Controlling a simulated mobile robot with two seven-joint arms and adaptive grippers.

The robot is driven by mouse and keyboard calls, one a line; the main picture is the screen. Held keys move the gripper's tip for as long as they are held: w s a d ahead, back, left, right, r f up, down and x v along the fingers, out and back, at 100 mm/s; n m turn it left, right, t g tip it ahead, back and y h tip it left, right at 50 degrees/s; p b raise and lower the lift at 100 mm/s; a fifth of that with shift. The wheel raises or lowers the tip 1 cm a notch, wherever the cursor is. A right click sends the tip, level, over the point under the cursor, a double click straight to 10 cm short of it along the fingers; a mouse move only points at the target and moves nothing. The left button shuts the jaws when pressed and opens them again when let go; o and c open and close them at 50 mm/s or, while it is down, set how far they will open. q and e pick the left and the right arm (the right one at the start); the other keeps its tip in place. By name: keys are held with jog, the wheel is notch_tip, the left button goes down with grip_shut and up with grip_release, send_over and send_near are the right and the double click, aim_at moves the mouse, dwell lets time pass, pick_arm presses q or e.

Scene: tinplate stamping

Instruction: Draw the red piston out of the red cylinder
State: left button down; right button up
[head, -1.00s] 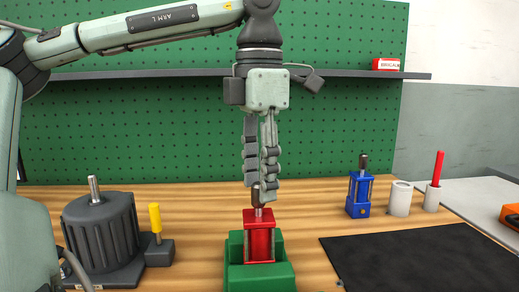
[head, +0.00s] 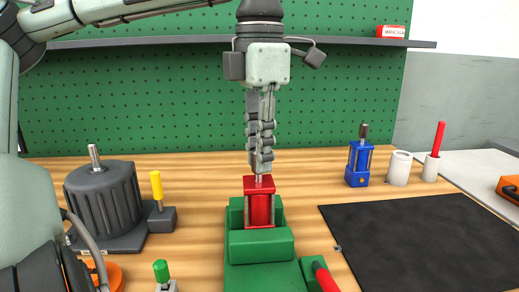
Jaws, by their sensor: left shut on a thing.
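The red cylinder (head: 260,208) stands upright in a green holder (head: 259,246) at the lower middle. The thin rod of the red piston (head: 259,179) sticks up out of its top. My left gripper (head: 261,163) points straight down above the cylinder, its fingers shut around the top of the piston, which they hide. Only a short length of rod shows between the fingertips and the cylinder. My right gripper is not in view.
A dark ribbed canister (head: 104,203) and a yellow-handled piece (head: 157,187) stand left. A blue cylinder (head: 358,166), a white cup (head: 400,168) and a red rod (head: 438,139) in a holder stand right. A black mat (head: 425,245) lies front right; a shelf (head: 180,43) runs behind.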

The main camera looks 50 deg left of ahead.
pick_arm(q)
jog(key=shift+r, duration=0.25)
jog(key=shift+r, duration=3)
jog(key=shift+r, duration=0.15)
jog(key=shift+r, duration=2)
